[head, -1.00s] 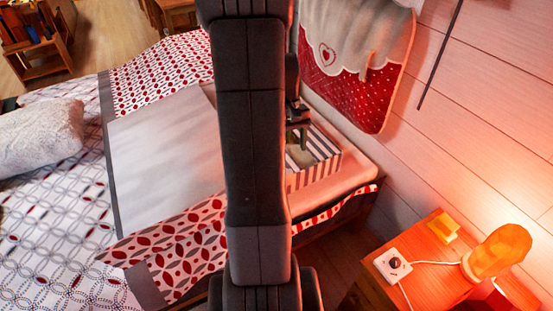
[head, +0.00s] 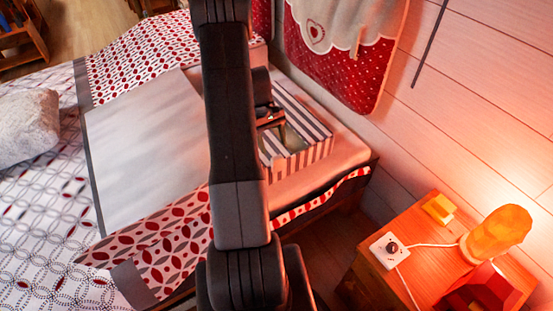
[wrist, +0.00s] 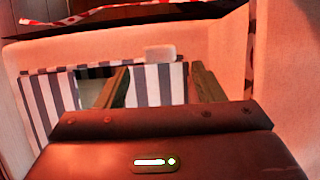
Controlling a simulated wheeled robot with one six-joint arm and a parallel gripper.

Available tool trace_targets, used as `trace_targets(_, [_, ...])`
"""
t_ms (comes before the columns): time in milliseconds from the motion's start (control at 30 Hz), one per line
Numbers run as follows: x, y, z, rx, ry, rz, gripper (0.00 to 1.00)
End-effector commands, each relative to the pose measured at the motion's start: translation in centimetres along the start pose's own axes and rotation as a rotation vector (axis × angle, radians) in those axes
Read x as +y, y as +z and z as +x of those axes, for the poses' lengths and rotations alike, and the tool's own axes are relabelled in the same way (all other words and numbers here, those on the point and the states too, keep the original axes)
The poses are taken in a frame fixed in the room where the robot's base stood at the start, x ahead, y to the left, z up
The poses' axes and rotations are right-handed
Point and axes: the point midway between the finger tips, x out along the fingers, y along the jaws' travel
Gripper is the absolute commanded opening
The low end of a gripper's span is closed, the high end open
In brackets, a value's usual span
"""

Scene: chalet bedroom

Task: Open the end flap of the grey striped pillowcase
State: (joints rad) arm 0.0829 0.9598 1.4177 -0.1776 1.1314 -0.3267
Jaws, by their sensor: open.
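The grey and white striped pillowcase (head: 318,150) lies on the bed's pale end as a block-like shape with a recessed, pale-looking opening. In the wrist view its striped face (wrist: 150,85) is ahead of my gripper, with a dark and pale gap at left and a small pale tab (wrist: 160,53) on its upper edge. My gripper (wrist: 160,70) is open, its two fingers apart and pointing at the striped face. In the head view my gripper (head: 270,117) is at the pillowcase's left side, partly hidden by my arm. I cannot tell whether the fingers touch the cloth.
The bed has a plain pale sheet (head: 150,140) and red-patterned bedding (head: 165,245). A white pillow (head: 28,130) lies at left. A red heart cloth (head: 340,70) hangs by the plank wall at right. A bedside table (head: 425,260) with a glowing lamp (head: 497,230) stands lower right.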

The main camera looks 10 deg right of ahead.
Motion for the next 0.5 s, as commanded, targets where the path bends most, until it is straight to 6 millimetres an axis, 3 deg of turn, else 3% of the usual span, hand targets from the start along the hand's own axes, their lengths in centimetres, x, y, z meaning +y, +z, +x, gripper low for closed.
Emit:
trace_targets(200, [0.0,0.1,4.4,-0.003,-0.001,0.001,0.62])
trace_targets(500, [0.0,0.0,7.0,0.001,0.0,0.001,0.62])
